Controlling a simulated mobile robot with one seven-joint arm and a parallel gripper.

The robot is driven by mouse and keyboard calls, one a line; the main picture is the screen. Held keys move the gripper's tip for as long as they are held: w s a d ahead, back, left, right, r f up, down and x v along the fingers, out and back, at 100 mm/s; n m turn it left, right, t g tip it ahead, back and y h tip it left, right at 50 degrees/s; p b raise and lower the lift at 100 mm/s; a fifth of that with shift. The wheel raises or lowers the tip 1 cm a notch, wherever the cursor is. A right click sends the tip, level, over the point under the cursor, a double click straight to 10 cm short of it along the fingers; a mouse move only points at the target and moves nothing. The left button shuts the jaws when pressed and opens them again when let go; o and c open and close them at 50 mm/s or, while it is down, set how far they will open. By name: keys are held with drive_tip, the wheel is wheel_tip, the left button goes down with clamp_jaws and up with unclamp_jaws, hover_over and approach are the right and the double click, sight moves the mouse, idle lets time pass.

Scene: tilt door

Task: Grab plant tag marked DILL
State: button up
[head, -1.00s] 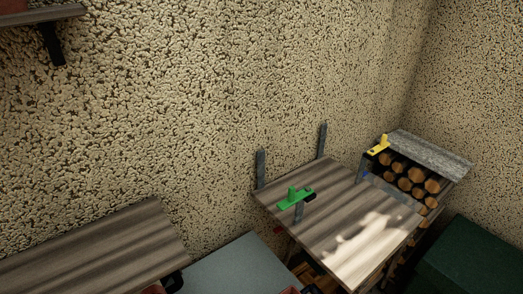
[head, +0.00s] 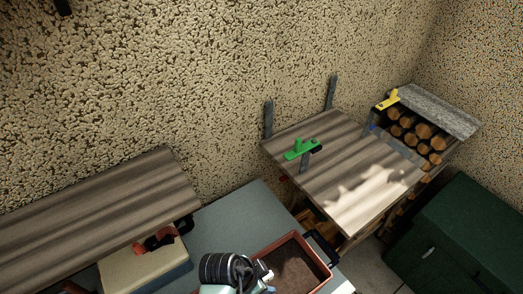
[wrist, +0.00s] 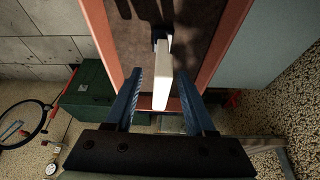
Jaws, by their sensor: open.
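A white plant tag (wrist: 162,80) with a dark upper part stands over the soil of a terracotta-coloured planter (wrist: 99,22) in the wrist view. No lettering on it can be read, so I cannot tell whether it is marked DILL. My gripper (wrist: 160,88) is open, with its two blue fingers on either side of the tag and gaps between. In the head view the planter (head: 322,267) is at the bottom, and my wrist is at its left and covers part of it. The tag cannot be clearly made out there.
The planter is on a grey-blue tabletop (head: 226,218). A wooden shelf (head: 100,215) overhangs at left. A tilted wooden panel (head: 345,165) with a green clamp (head: 302,150) is behind. A dark green box (head: 455,235) stands at right.

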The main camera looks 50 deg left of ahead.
drive_tip(key=shift+x, duration=0.85)
clamp_jaws()
